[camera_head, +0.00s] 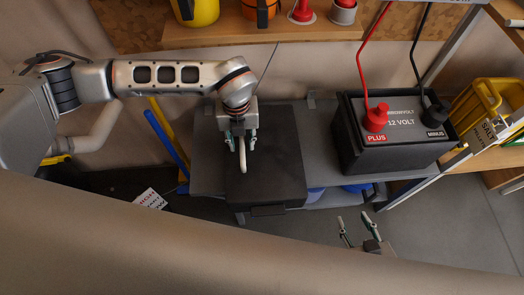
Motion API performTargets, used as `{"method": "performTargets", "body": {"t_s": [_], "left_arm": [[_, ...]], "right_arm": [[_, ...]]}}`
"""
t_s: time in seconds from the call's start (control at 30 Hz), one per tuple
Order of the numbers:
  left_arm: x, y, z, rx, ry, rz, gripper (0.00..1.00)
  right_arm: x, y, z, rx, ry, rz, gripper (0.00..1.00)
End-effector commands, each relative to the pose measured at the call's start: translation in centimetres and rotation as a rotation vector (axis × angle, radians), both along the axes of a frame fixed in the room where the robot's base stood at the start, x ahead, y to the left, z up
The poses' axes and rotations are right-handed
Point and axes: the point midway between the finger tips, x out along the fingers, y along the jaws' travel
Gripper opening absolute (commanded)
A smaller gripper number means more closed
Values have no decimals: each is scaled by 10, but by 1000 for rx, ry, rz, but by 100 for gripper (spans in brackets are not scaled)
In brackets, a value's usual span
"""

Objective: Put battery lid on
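The battery (400,147) is a black box at the right of the grey table, marked 12 VOLT. A red PLUS clamp (376,118) and a black MINUS clamp (434,116) sit on its top, each with a cable going up. A flat dark panel, perhaps the battery lid (278,170), lies on the table left of the battery. My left gripper (242,147) points down over this panel, its fingers apart on either side of a pale curved handle-like piece (243,162). Contact cannot be made out. My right gripper (358,229) is low in front of the table, fingers apart and empty.
A wooden shelf (260,34) with yellow, orange and red items runs along the back. A yellow crate (480,105) stands right of the battery. A blue bar (166,142) and yellow bar lean left of the table. A printed sign (150,199) is low at left.

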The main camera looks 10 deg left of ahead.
Motion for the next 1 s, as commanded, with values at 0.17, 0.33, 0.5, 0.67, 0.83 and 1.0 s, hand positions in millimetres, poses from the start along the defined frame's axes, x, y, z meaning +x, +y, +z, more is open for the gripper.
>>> {"method": "performTargets", "body": {"t_s": [0.17, 0.33, 0.5, 0.67, 0.83, 1.0], "left_arm": [[1, 0, -2, -1, -2, 0, 30], [1, 0, -2, -1, -2, -1, 1], [0, 0, -2, -2, -2, -1, 0], [1, -1, -1, -3, -4, -1, 0], [0, -2, 4, -4, -5, -2, 0], [-1, -3, 22, -4, -11, -4, 0]], "right_arm": [[6, -1, 7, 1, -16, -2, 40], [6, -1, 7, 2, -16, -2, 40], [5, -1, 5, 1, -13, -3, 40], [5, -1, 3, 1, -11, -2, 40], [6, -1, 6, 1, -14, -3, 40], [8, 0, 12, 5, -21, -4, 40]]}}
